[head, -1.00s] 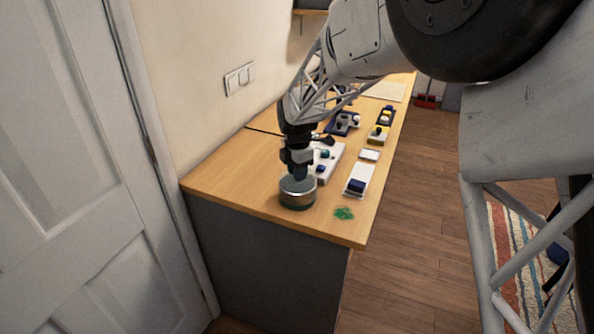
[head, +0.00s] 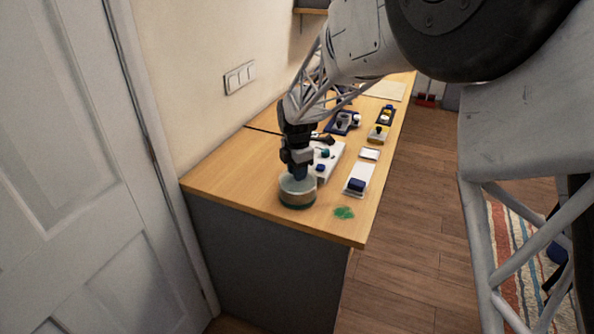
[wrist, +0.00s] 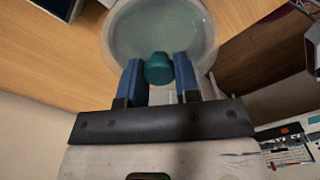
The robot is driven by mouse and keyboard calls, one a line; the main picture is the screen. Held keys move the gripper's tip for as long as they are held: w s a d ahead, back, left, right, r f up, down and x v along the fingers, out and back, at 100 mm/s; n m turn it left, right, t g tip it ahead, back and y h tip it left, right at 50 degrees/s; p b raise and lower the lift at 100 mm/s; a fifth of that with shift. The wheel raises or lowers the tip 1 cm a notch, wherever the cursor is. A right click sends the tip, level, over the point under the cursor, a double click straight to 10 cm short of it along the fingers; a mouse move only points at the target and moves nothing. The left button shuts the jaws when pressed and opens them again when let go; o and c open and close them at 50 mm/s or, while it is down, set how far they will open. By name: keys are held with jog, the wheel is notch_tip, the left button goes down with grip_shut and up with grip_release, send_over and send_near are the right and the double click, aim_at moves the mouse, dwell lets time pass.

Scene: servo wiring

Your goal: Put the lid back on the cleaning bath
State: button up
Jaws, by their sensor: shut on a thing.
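A pale, round, greenish lid (wrist: 160,28) with a teal knob (wrist: 158,70) fills the top of the wrist view. My gripper (wrist: 159,75) has its two blue fingers shut on the lid's knob. In the head view my gripper (head: 298,175) points down directly over the bath, with the lid at the pot's top. I cannot tell whether the lid is fully seated; the far rim is cut off in the wrist view.
A white panel (head: 329,160) with knobs stands close behind the bath. A white tray with a blue block (head: 356,185) lies to its right, and a green patch (head: 344,212) lies in front of that. Bare wood (head: 235,170) is free to the left.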

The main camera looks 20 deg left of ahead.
jog(key=o, duration=1.6)
jog(key=shift+c, duration=0.2)
jog(key=shift+r, duration=0.2)
jog(key=shift+r, duration=3.25)
grip_shut()
